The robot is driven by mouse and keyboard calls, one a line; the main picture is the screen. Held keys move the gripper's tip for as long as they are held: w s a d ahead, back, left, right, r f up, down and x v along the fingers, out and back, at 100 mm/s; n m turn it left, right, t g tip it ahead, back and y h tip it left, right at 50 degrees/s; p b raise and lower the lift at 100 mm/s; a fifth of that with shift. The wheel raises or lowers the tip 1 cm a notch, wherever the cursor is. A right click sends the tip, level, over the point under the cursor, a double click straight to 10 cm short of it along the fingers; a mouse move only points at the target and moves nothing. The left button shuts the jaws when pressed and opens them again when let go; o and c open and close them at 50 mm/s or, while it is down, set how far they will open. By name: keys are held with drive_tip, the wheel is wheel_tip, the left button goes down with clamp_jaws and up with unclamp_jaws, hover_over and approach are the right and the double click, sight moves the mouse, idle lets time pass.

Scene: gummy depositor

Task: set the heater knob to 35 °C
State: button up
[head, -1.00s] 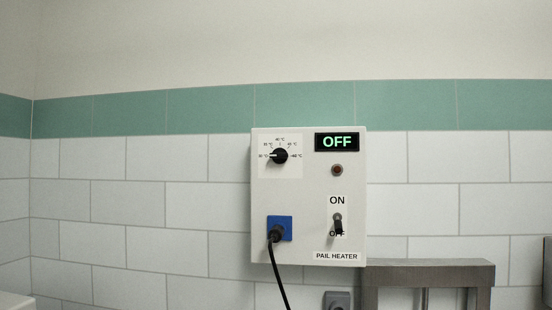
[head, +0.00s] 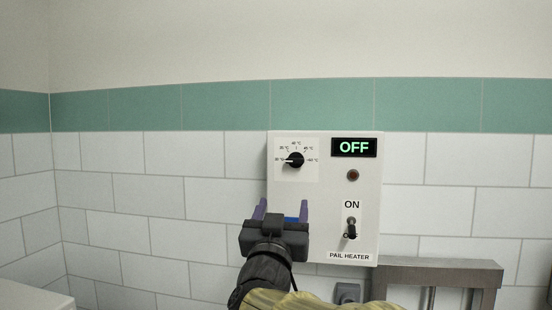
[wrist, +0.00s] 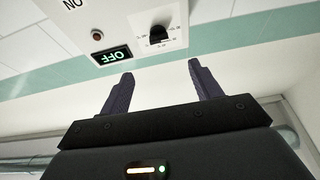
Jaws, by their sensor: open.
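The black heater knob (head: 295,160) is on the upper left of the white pail heater box (head: 313,237), on a dial plate with temperature marks. Its white pointer line points left, at the leftmost mark, which looks like 30 °C. The knob also shows in the wrist view (wrist: 158,34), upside down. The display (head: 354,148) reads OFF. My gripper (head: 281,210) is open and empty, below the knob and in front of the box's lower left part. In the wrist view its two fingers (wrist: 162,85) stand apart, clear of the knob. The gripper hides the blue socket's lower part.
A black toggle switch (head: 351,229) is at the lower right of the box, tilted down to OFF. A dark round lamp (head: 353,175) is above it. A grey metal frame (head: 440,264) stands at the lower right. The tiled wall left of the box is clear.

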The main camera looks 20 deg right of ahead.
drive_tip(key=shift+r, duration=0.15)
drive_tip(key=shift+d+r, duration=0.1)
drive_tip(key=p, duration=1)
approach(294, 163)
drive_tip(key=x, duration=0.8)
drive_tip(key=shift+w+d+r, duration=0.15)
drive_tip(key=shift+w+r, duration=0.1)
drive_tip(key=shift+w+d, duration=0.3)
drive_tip(key=shift+w, duration=0.1)
drive_tip(key=c, duration=1)
